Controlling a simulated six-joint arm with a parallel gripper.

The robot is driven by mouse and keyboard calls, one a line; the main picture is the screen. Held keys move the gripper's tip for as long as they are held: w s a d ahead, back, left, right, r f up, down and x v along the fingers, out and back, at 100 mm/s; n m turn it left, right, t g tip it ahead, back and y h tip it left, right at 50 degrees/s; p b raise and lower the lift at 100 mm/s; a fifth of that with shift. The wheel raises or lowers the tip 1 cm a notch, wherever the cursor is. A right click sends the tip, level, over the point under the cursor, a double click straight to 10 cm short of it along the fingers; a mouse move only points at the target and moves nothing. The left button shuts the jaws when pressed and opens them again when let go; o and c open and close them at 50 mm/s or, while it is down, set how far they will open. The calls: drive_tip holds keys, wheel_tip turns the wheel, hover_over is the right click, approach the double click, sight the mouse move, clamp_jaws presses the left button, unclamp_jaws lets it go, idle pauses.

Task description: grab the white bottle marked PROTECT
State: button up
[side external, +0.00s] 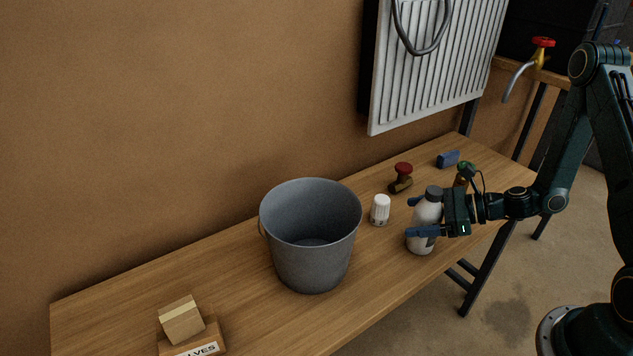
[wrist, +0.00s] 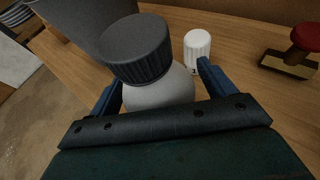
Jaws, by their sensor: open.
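A white bottle (side external: 424,214) with a dark grey cap stands upright on the wooden bench. Its label is mostly hidden and I cannot read it. My gripper (side external: 418,217) is at the bottle from the right, its blue fingers open on either side of the bottle's body. In the wrist view the dark ribbed cap (wrist: 137,50) and the white shoulder of the bottle (wrist: 160,92) lie between the two blue fingers of my gripper (wrist: 160,88). I cannot tell whether either finger touches the bottle.
A grey bucket (side external: 311,265) stands left of the bottle. A white ribbed knob (side external: 380,211) stands just behind it. Boxes (side external: 181,321) sit at the front left. A radiator (side external: 433,70) hangs above.

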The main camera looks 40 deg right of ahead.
idle(0.4)
drive_tip(key=c, duration=1.4)
drive_tip(key=shift+r, duration=0.15)
drive_tip(key=shift+r, duration=9.9)
